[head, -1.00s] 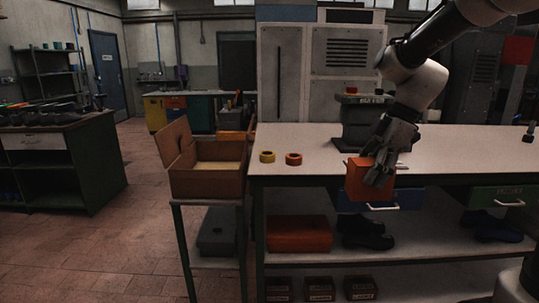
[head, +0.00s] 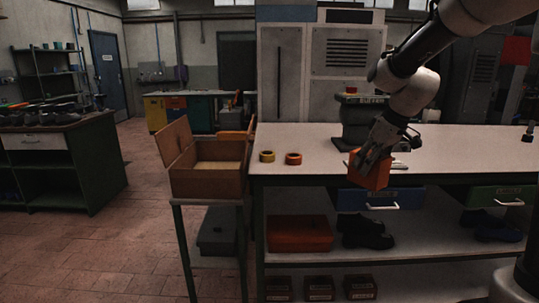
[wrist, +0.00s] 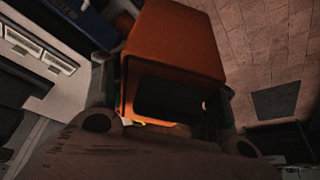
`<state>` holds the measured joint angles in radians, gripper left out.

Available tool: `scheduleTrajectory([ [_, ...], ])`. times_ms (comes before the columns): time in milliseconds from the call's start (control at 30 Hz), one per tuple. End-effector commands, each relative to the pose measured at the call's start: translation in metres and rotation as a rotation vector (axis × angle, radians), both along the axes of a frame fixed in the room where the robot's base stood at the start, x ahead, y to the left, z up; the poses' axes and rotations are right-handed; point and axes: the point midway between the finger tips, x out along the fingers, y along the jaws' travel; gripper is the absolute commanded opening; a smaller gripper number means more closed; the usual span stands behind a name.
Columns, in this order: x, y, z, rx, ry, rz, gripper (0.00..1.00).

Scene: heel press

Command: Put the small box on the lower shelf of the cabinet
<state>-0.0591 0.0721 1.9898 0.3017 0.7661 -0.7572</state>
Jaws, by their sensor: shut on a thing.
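The small box is orange (head: 375,180) and hangs in my gripper (head: 367,167) at the workbench's front edge, in front of the white top and above the blue drawer. My gripper is shut on it, with fingers pointing down. In the wrist view the orange box (wrist: 178,45) sits between the two fingers, with a dark face toward the camera. A green cabinet (head: 98,165) stands at the far left, with a grey drawer and open shelves below. Its lower shelf (head: 45,200) is partly in shadow.
A larger orange box (head: 300,234) and dark shoes (head: 366,232) lie below. Open floor (head: 130,230) separates bench and cabinet.

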Motion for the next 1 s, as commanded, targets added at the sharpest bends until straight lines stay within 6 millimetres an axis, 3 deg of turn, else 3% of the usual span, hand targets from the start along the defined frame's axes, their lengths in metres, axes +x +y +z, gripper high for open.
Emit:
scheduleTrajectory([
  [200, 0.039, -0.011, -0.023, -0.001, 0.002, -0.251, 0.34],
  [400, 0.062, -0.016, -0.052, 0.000, 0.005, -0.352, 0.34],
  [700, 0.062, -0.013, -0.088, 0.001, 0.004, -0.338, 0.34],
  [1000, 0.067, -0.021, -0.094, 0.000, 0.003, -0.523, 0.34],
])
